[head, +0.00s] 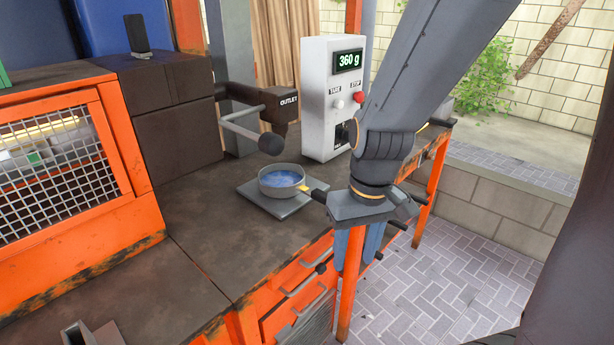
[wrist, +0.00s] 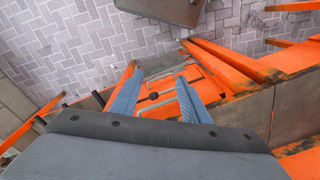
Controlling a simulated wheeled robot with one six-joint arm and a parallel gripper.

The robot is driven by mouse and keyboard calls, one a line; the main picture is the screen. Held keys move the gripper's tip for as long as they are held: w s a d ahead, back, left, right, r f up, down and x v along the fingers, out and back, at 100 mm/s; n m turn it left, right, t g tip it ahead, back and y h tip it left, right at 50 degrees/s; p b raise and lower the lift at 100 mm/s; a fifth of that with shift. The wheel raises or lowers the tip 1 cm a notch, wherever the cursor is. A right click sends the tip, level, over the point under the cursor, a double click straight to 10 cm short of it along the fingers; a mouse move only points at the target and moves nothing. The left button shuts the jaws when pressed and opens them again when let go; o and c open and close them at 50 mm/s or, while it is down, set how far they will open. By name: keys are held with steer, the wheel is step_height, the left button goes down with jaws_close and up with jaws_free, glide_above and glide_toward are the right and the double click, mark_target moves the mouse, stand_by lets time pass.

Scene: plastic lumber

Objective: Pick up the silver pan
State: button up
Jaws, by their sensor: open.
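The silver pan (head: 281,180) sits upright on a flat grey plate (head: 257,201) on the workbench in the head view. It holds blue material, and its short dark handle with a yellow part points right, towards my arm. My gripper (head: 357,258) hangs pointing down at the bench's front edge, to the right of and nearer than the pan, apart from it. Its two blue fingers are open and empty, and they also show in the wrist view (wrist: 157,88). The handle's far end is close to my gripper's body in the picture. I cannot make out the pan in the wrist view.
A white box with a "360 g" display (head: 333,98) stands behind the pan. A dark outlet nozzle (head: 270,143) juts out above and behind it. An orange mesh cabinet (head: 50,170) stands left. Orange drawers (head: 290,305) lie below the bench edge. Bench left of the plate is clear.

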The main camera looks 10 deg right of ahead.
steer(key=w+d+r+n+t+p, duration=0.1)
steer(key=w+r+n+p, duration=0.1)
steer(key=w+r, duration=0.1)
steer(key=w+r+n+t+y+p, duration=0.1)
steer(key=w+r+n+p, duration=0.1)
steer(key=w, duration=0.3)
steer(key=w+d+r+n+t+y+p, duration=0.1)
steer(key=w+r+p, duration=0.2)
steer(key=w+r, duration=0.1)
steer(key=shift+w+d+r+n, duration=0.15)
steer(key=shift+w+d+n, duration=0.15)
steer(key=shift+w+n, duration=0.15)
steer(key=shift+w+t+p, duration=0.25)
steer(key=shift+t+p, duration=0.05)
steer(key=shift+w+f, duration=0.1)
steer(key=shift+f, duration=0.4)
steer(key=shift+x, duration=3.4)
steer(key=shift+a, duration=0.1)
jaws_close()
